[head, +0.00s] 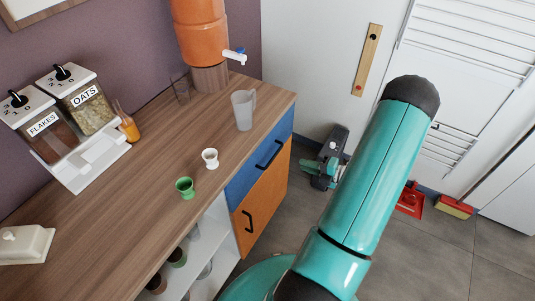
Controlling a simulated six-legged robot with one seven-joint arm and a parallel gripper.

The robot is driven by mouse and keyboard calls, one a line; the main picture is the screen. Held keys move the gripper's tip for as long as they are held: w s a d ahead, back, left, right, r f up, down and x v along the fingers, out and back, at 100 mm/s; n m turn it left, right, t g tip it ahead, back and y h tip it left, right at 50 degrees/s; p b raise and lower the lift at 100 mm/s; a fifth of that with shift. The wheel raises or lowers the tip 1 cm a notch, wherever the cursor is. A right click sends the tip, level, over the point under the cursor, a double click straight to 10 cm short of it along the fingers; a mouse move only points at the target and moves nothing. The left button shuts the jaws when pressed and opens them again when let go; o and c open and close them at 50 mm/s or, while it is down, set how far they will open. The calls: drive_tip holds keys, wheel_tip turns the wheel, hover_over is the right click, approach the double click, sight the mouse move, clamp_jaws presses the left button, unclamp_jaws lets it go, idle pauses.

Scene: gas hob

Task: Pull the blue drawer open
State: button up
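The blue drawer (243,183) is in the upper front of the wooden counter's right end, above an orange door. It looks shut, with its front in line with the door below. Its black bar handle (268,155) slants across the front and is unobstructed. My gripper (309,175) shows as a small grey and teal shape to the right of the drawer, apart from the handle. My teal arm hides part of the wrist behind it. The fingers are too small to tell whether they are open or shut.
The orange door (262,205) has its own black handle. A frosted jug (243,110), a white cup (210,158) and a green cup (185,187) stand on the counter (140,185) above. A red dustpan (410,200) and a brush (454,206) lie by the far wall. Floor before the drawer is clear.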

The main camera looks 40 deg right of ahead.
sight(274, 156)
drive_tip(key=shift+m, duration=0.3)
drive_tip(key=x, duration=1.3)
drive_tip(key=shift+w+f, duration=0.2)
drive_tip(key=shift+w, duration=0.15)
drive_tip(key=shift+c, duration=0.5)
clamp_jaws()
